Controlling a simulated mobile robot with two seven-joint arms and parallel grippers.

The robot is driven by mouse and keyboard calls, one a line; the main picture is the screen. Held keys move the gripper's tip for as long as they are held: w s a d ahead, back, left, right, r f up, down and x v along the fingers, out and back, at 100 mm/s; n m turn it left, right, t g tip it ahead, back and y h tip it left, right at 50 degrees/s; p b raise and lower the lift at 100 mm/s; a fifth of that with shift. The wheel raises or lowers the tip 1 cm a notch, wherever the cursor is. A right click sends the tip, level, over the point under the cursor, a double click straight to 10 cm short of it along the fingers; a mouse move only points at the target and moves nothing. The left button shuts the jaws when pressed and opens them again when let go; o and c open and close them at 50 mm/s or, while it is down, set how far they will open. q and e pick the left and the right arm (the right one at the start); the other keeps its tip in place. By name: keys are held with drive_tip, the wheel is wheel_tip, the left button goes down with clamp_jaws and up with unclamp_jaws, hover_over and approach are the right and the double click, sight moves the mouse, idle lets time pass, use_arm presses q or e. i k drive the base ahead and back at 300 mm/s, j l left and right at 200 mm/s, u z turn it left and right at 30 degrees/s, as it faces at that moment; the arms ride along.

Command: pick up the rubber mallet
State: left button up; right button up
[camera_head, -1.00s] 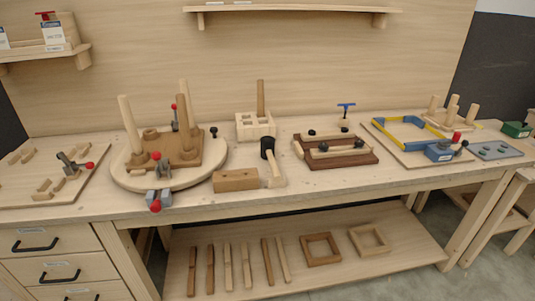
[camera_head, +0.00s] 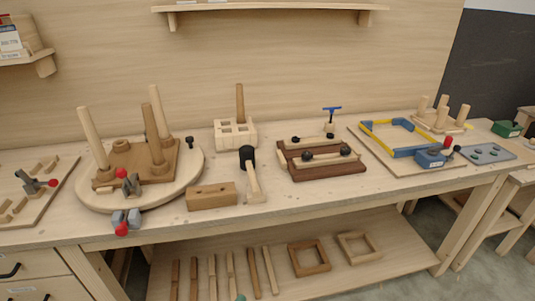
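The rubber mallet (camera_head: 250,175) lies on the workbench (camera_head: 300,203), near the middle of its front half. Its black head (camera_head: 247,155) points to the back and its pale wooden handle reaches toward the front edge. It lies just right of a brown wooden block and apart from the dark wooden jig. Neither of my grippers shows in the head view.
The brown block (camera_head: 211,196) sits left of the mallet, and a holed pale block (camera_head: 235,134) stands behind it. A round board with pegs (camera_head: 190,165) is at left. The dark jig (camera_head: 320,160) is at right. Bench surface in front of the jig is clear.

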sight(247, 162)
drive_tip(key=i+l+z, duration=0.15)
drive_tip(key=i+z, duration=0.25)
drive_tip(key=i, duration=0.3)
drive_tip(key=i+j+z, duration=0.15)
drive_tip(key=i, duration=0.1)
